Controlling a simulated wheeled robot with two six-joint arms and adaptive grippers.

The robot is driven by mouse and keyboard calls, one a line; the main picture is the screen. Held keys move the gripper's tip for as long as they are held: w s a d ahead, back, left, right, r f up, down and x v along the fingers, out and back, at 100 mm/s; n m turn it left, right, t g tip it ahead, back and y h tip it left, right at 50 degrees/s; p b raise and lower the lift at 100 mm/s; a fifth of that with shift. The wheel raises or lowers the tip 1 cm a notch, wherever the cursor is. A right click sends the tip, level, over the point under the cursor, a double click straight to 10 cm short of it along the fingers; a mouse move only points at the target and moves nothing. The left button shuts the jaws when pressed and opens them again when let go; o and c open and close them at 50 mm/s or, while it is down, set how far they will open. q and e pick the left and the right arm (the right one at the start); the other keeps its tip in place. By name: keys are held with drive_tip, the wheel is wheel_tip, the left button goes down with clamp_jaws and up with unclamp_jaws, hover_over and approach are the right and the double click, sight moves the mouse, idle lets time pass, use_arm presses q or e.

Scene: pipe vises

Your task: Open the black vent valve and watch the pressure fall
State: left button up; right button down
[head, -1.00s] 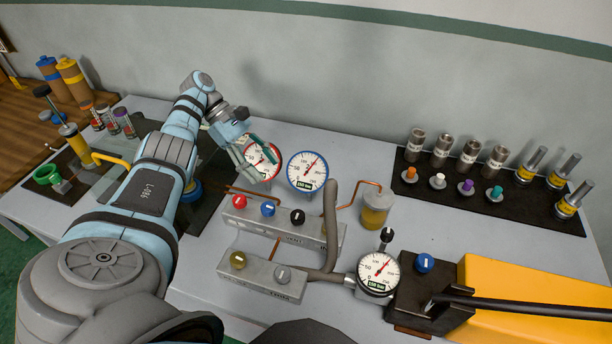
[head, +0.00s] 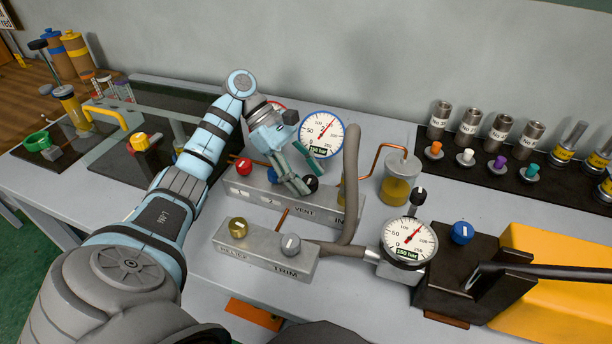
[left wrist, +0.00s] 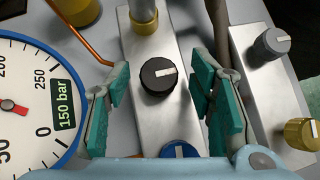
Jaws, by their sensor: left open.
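The black vent valve knob (left wrist: 158,76) sits on the grey valve block, its white pointer mark toward the right in the left wrist view. In the head view the knob (head: 311,184) is partly hidden behind my left gripper (head: 297,188). My left gripper (left wrist: 160,102) is open, its teal fingers on either side of the knob and apart from it. The blue-rimmed gauge (head: 322,134) is labelled 150 bar, with its needle toward the upper right. A second gauge (head: 409,242) on the pump also reads near 150 bar. My right gripper is not in view.
A red knob (head: 243,167) and a blue knob (left wrist: 180,150) share the vent block. The front block carries a gold relief knob (head: 238,227) and a grey trim knob (head: 290,244). A grey hose (head: 351,185) rises right of the vent block.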

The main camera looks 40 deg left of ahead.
use_arm(q)
drive_tip(key=c, duration=1.2)
drive_tip(key=shift+o, duration=0.2)
